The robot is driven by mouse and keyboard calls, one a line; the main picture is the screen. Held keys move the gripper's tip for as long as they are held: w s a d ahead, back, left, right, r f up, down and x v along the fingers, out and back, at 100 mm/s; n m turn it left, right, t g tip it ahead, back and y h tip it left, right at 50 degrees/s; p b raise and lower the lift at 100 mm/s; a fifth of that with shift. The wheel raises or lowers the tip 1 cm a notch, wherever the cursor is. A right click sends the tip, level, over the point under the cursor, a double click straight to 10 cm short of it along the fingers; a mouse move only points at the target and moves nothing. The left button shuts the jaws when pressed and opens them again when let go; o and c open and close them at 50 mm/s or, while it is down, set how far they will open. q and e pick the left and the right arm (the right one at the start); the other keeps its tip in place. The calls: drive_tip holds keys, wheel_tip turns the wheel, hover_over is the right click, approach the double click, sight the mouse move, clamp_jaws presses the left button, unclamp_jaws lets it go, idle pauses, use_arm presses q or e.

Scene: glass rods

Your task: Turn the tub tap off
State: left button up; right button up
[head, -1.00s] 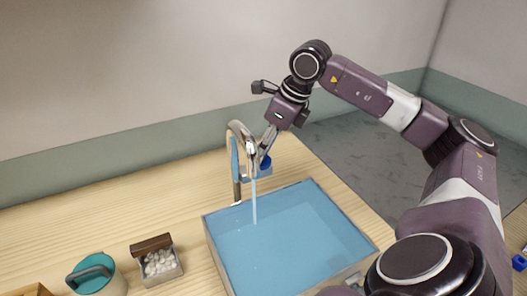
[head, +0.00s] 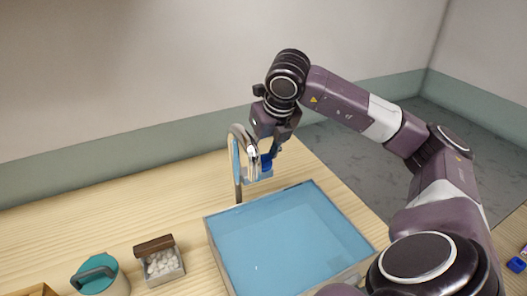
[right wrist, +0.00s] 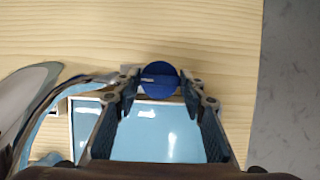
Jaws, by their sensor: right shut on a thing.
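The tub tap (head: 238,165) is a curved silver spout standing at the tub's back left edge. Its blue handle (head: 267,162) sits on the right of the spout; the right wrist view shows it as a round blue knob (right wrist: 160,82). No water stream shows under the spout. My right gripper (head: 267,150) is at the handle, with its fingers on either side of the knob in the right wrist view (right wrist: 158,90), shut on it. The tub (head: 209,243) holds blue water. My left gripper is not in view.
On the wooden counter left of the tub stand a small box of white pebbles (head: 163,266) and a teal-lidded pot (head: 95,272). A small blue item (head: 516,264) lies at the far right. The counter behind the pot is clear.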

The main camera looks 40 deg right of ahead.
drive_tip(key=shift+w+r, duration=0.1)
idle(0.3)
drive_tip(key=o, duration=1.2)
drive_tip(key=shift+c, duration=0.2)
drive_tip(key=v, duration=1.2)
drive_tip(key=shift+a, duration=0.1)
drive_tip(key=shift+s, duration=0.2)
